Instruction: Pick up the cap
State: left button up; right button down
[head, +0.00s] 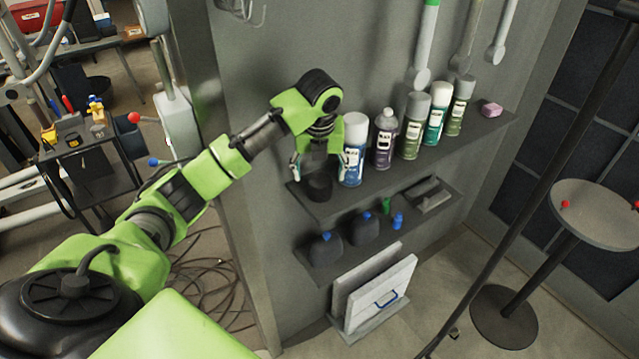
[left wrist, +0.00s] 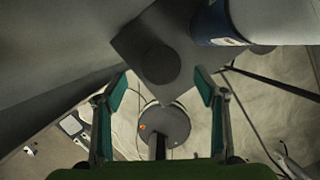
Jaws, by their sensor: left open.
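A dark, round cap (head: 318,189) stands at the left end of the upper shelf (head: 440,160), beside the blue-and-white spray can (head: 355,150). In the left wrist view the cap (left wrist: 160,64) is a dark disc near the shelf's corner, just ahead of the fingers. My left gripper (head: 317,167) points down over the cap with one finger toward each side. It is open and holds nothing. In the left wrist view the open fingers (left wrist: 160,86) are spread wider than the cap. I cannot tell whether they touch it. My right gripper is not in view.
Several spray cans, including a purple one (head: 385,138), stand right of the cap, and a pink block (head: 491,109) lies farther along. The lower shelf holds dark jugs (head: 326,250) with blue caps. The wall lies behind. A round stool-like stand (head: 597,214) is at right.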

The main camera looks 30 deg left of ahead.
aim_at(320, 179)
pick_arm(q)
jog(key=p+x, duration=0.2)
jog(key=x, duration=0.2)
jog(key=shift+w+a+f, duration=0.1)
jog(key=shift+w, duration=0.15)
jog(key=shift+f, duration=0.3)
jog(key=c, duration=0.8)
jog(key=shift+c, duration=0.2)
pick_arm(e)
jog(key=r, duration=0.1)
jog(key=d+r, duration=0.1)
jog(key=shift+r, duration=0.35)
pick_arm(q)
jog(key=shift+r, duration=0.1)
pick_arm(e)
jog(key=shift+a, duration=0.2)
